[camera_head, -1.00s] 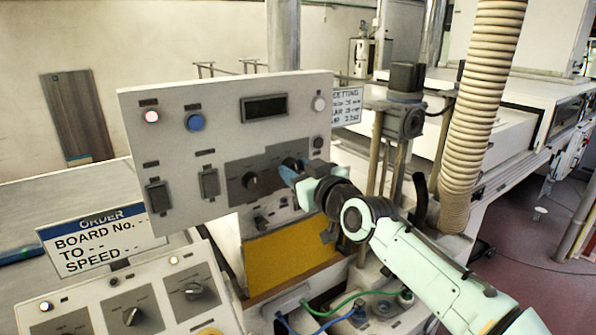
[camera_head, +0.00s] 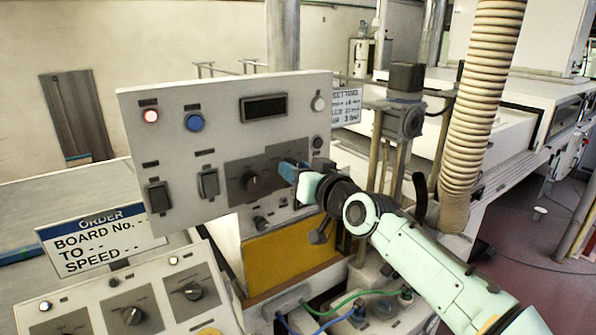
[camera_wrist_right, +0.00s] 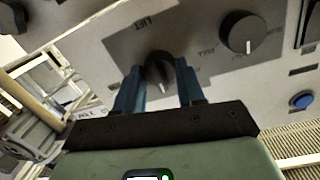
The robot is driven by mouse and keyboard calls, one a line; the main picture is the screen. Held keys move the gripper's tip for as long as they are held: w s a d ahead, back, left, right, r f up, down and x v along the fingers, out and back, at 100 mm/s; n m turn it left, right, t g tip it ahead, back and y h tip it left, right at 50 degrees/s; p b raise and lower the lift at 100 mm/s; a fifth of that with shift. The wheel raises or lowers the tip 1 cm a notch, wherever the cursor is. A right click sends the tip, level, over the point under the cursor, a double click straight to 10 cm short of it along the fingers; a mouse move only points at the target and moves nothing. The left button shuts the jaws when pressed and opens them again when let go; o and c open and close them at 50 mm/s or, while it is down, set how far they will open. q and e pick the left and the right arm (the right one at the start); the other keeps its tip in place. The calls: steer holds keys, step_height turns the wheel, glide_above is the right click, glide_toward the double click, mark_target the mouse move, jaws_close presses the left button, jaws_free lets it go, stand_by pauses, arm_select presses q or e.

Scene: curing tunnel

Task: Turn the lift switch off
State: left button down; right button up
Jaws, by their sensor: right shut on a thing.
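The lift switch is a black rotary knob (camera_wrist_right: 160,72) on a dark grey plate, seen in the right wrist view under upside-down lettering that reads like LIFT. A pale mark on the knob points down in that view. My right gripper (camera_wrist_right: 158,90) has its blue fingers on either side of the knob and is shut on it. In the head view my right gripper (camera_head: 290,172) is at the right part of the upright panel (camera_head: 225,120), and its fingers mostly hide the knob. My left gripper is not in view.
A second knob (camera_head: 250,181) sits just left of the lift switch. A ribbed hose (camera_head: 480,110) hangs right of my arm. A lower console (camera_head: 130,300) stands front left.

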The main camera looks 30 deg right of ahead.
steer(key=o, duration=1)
steer(key=shift+o, duration=0.2)
arm_select(q)
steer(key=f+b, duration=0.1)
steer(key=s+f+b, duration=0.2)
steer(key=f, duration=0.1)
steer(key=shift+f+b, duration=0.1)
steer(key=shift+b, duration=0.25)
arm_select(e)
steer(key=s, duration=1.3)
steer(key=shift+s+d+r, duration=0.2)
steer(key=shift+d+r, duration=0.05)
steer(key=shift+r, duration=0.15)
